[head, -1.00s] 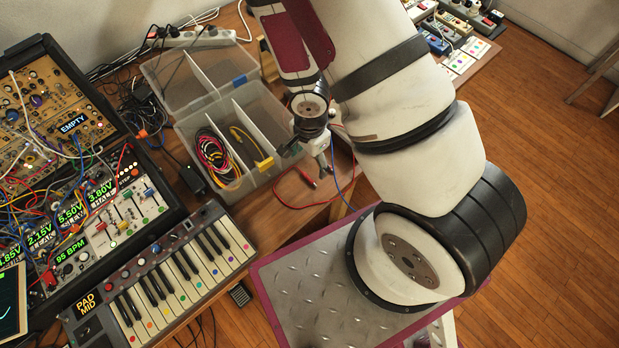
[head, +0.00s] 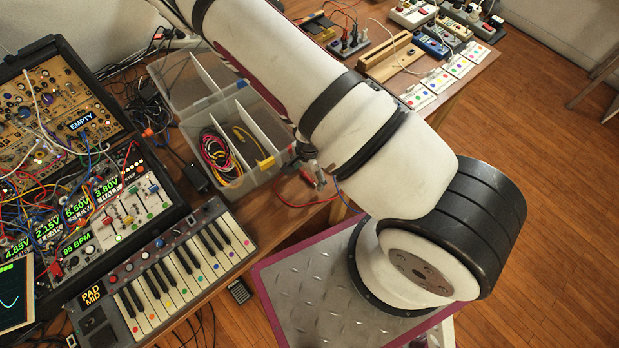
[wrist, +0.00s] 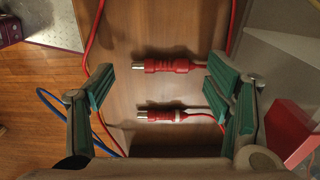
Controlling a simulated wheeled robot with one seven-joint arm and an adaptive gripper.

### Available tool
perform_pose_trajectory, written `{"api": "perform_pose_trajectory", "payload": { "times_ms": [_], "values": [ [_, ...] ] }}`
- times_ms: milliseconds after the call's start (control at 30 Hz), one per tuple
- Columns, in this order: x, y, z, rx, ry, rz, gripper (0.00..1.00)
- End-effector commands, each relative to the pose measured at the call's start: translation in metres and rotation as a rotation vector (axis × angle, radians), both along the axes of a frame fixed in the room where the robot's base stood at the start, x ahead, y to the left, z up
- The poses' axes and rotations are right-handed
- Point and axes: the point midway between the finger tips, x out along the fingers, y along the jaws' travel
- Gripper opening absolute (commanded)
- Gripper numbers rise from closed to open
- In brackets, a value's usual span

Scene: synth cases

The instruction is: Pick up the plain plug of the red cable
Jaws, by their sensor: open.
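In the wrist view, two red plugs with metal tips lie on the wooden table, roughly parallel and apart. The upper one, the plain plug (wrist: 168,66), is all red on its body. The lower one, the banded plug (wrist: 168,115), has a pale ring. The red cable (wrist: 230,35) runs from the plain plug's right end, partly behind the right finger. My gripper (wrist: 160,88) is open and empty, its green-padded fingers on either side of the plugs. In the head view my arm hides most of the gripper; the red cable (head: 283,200) curves along the table edge.
A clear divided box (head: 262,172) with coiled cables stands close to the left of my gripper. A keyboard (head: 180,265) and synth rack (head: 70,150) are further left. A wooden holder (head: 388,58) and several small boxes stand behind my arm. A blue cable (wrist: 55,105) passes by the left finger.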

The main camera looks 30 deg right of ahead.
Motion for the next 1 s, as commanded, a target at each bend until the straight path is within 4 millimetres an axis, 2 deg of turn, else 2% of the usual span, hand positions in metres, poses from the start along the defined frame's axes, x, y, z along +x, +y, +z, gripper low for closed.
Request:
{"api": "perform_pose_trajectory", "payload": {
  "times_ms": [133,433,600,1000],
  "values": [
    [-0.0005,-0.0007,-0.0094,-0.001,0.0,0.0,0.72],
    [0.0,-0.0004,-0.0117,0.0,-0.001,-0.001,0.72],
    [0.0,-0.0004,-0.0116,0.0,-0.001,-0.001,0.34],
    [0.0,-0.0004,-0.011,0.0,-0.001,-0.001,0.34]
  ]
}}
